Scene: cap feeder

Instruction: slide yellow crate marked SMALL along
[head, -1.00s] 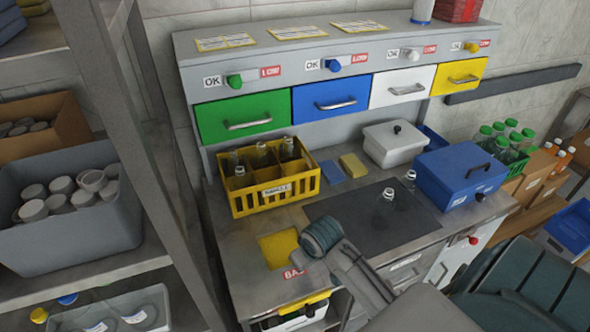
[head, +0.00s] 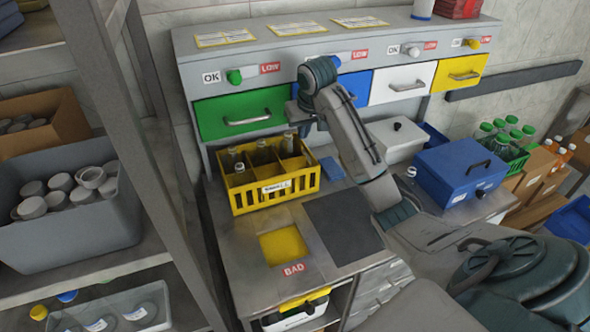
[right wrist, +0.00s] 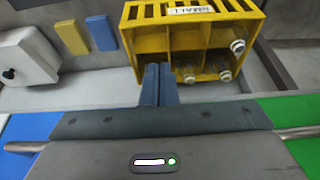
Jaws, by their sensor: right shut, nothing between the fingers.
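The yellow crate marked SMALL (head: 247,203) stands on the grey counter in the head view, its label facing front. It holds clear bottles in some compartments; others look empty. The crate (right wrist: 143,42) fills the top of the right wrist view, with three bottles at its right side. My right gripper (head: 306,126) is at the crate's back right corner, below the drawers. Its fingers (right wrist: 158,82) are shut and empty, pointing at the crate's back edge; I cannot tell whether they touch it. My left gripper is not in view.
A yellow square (head: 284,246) and BAD label lie in front of the crate. A blue sponge (head: 331,168) is to its right, near a dark mat (head: 340,222). The white box (head: 398,139) and blue box (head: 462,178) stand farther right. Green drawer (head: 238,115) is behind.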

